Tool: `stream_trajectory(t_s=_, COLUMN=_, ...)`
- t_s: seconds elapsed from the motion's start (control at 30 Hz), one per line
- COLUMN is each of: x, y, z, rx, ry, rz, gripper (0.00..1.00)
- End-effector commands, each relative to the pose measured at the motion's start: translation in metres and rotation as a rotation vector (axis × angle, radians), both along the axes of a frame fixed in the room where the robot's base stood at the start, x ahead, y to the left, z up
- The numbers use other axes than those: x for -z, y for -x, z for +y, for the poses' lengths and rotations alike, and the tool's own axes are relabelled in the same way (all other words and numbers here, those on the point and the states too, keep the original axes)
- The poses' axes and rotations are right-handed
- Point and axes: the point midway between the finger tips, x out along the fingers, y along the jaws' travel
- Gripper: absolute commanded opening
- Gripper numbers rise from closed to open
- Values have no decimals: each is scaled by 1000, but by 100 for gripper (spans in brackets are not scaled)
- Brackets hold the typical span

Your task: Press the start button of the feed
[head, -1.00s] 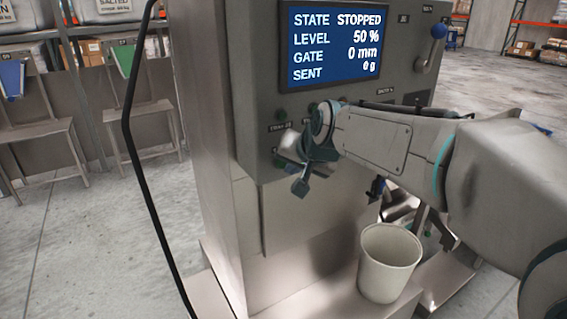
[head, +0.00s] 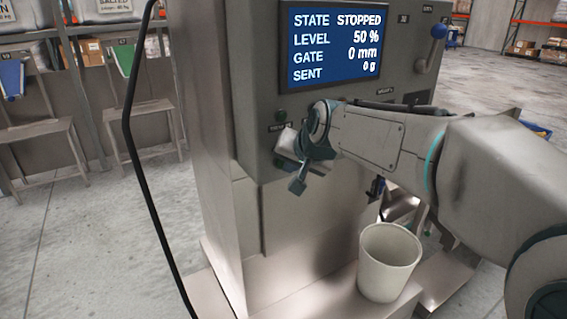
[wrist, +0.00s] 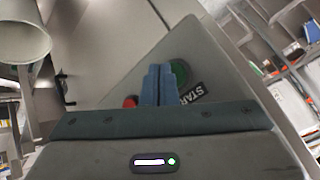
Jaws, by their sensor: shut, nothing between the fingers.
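The feed's start button is a green round button (wrist: 180,70) beside a label reading START (wrist: 196,91) in the wrist view. My gripper (wrist: 160,70) is shut and empty. Its blue fingertips overlap the left edge of the green button in that view; I cannot tell if they touch it. A red button (wrist: 130,101) lies to the left of the fingers. The display (head: 336,45) reads STATE STOPPED, LEVEL 50 %, GATE 0 mm, SENT 0 g.
A white cup (head: 389,262) stands on the machine's base below my arm; it also shows in the wrist view (wrist: 22,32). A blue-knobbed lever (head: 434,45) is at the panel's upper right. A black cable (head: 133,150) hangs at the left, with chairs beyond.

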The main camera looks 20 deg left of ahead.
Motion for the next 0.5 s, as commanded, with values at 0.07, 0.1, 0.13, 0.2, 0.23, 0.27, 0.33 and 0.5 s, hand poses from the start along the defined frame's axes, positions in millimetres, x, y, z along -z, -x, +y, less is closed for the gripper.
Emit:
stream_trajectory(t_s=0.07, x=0, y=0, z=1, rx=0, ry=0, rz=0, gripper=0)
stream_trajectory(t_s=0.1, x=0, y=-1, z=1, rx=0, ry=0, rz=0, gripper=0)
stream_trajectory(t_s=0.13, x=0, y=-1, z=1, rx=0, ry=0, rz=0, gripper=0)
stream_trajectory(t_s=0.2, x=0, y=-2, z=2, rx=-1, ry=1, rz=0, gripper=0)
stream_trajectory(t_s=0.23, x=0, y=-2, z=2, rx=-1, ry=1, rz=0, gripper=0)
stream_trajectory(t_s=0.27, x=0, y=-2, z=3, rx=-1, ry=1, rz=0, gripper=0)
stream_trajectory(t_s=0.33, x=0, y=-3, z=3, rx=-1, ry=1, rz=0, gripper=0)
stream_trajectory(t_s=0.5, x=0, y=-4, z=5, rx=-1, ry=1, rz=0, gripper=0)
